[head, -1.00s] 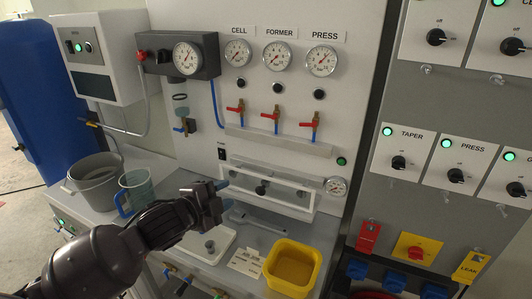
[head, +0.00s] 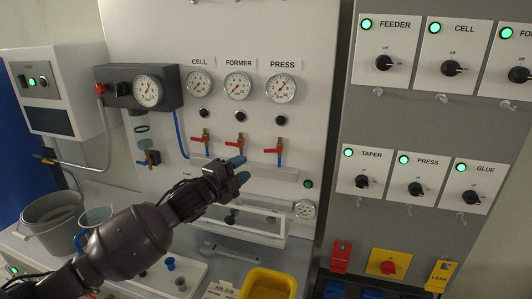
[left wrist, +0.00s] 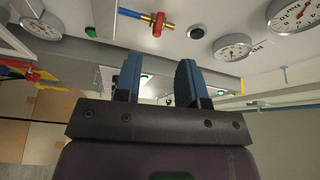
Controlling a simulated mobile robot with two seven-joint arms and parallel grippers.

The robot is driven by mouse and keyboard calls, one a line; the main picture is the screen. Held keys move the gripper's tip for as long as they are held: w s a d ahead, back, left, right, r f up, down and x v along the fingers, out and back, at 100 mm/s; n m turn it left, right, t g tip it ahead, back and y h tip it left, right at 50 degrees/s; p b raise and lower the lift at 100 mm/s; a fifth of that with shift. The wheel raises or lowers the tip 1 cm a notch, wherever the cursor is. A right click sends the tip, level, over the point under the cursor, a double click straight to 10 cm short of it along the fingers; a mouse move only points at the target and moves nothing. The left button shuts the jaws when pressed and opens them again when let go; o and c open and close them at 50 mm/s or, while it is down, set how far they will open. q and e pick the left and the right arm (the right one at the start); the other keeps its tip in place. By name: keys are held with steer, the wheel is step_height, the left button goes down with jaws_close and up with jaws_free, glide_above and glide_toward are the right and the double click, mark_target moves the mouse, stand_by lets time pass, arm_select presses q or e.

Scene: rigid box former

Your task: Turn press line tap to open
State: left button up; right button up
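The press line tap (head: 279,151) sits below the PRESS gauge (head: 281,88), the rightmost of three taps. Its red handle lies sideways across the upright pipe, pointing left. The former tap (head: 239,144) and cell tap (head: 204,138) stand left of it with similar red handles. My left gripper (head: 240,169) is in front of the panel, below and left of the press tap, not touching it. In the left wrist view its blue fingers (left wrist: 158,78) are apart with nothing between them. A red-handled tap (left wrist: 157,22) shows beyond them; I cannot tell which. My right gripper is out of view.
A white shelf (head: 285,174) runs under the taps. A framed window (head: 255,229) is below it, with a small gauge (head: 305,209) beside it. A yellow bin (head: 267,286) stands on the counter. A grey switch cabinet (head: 410,125) is to the right.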

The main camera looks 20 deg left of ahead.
mark_target(268, 152)
arm_select(q)
steer(key=p+x, duration=0.1)
steer(key=x, duration=0.9)
steer(key=shift+w+d+p, duration=0.1)
steer(key=shift+w+p, duration=0.25)
jaws_close()
